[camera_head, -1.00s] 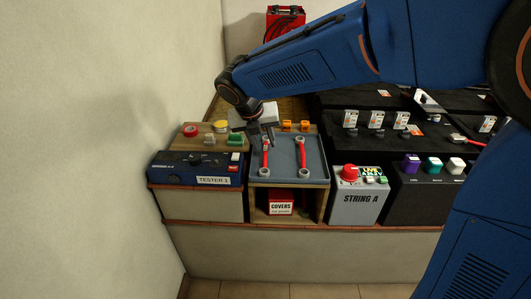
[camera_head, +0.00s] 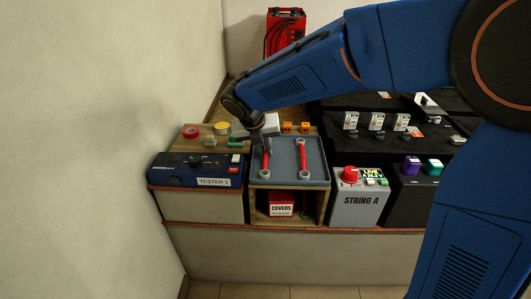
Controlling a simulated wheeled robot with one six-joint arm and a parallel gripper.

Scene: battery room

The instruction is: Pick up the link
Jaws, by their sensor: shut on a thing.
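Two red links with grey ring ends lie side by side on a blue-grey tray. My gripper (camera_head: 264,144) is at the far end of the left link (camera_head: 265,160) and is shut on it. The gripper hides that link's far end. The link still appears to lie along the tray (camera_head: 285,177); I cannot tell whether it is lifted. The right link (camera_head: 303,160) lies apart from the gripper, on the right side of the tray.
A blue tester (camera_head: 195,171) stands left of the tray, with a red ring (camera_head: 190,132) and yellow disc (camera_head: 222,128) behind it. A grey STRING A box (camera_head: 357,208) stands right. Orange pieces (camera_head: 304,127) sit behind the tray. A red covers box (camera_head: 281,204) is below.

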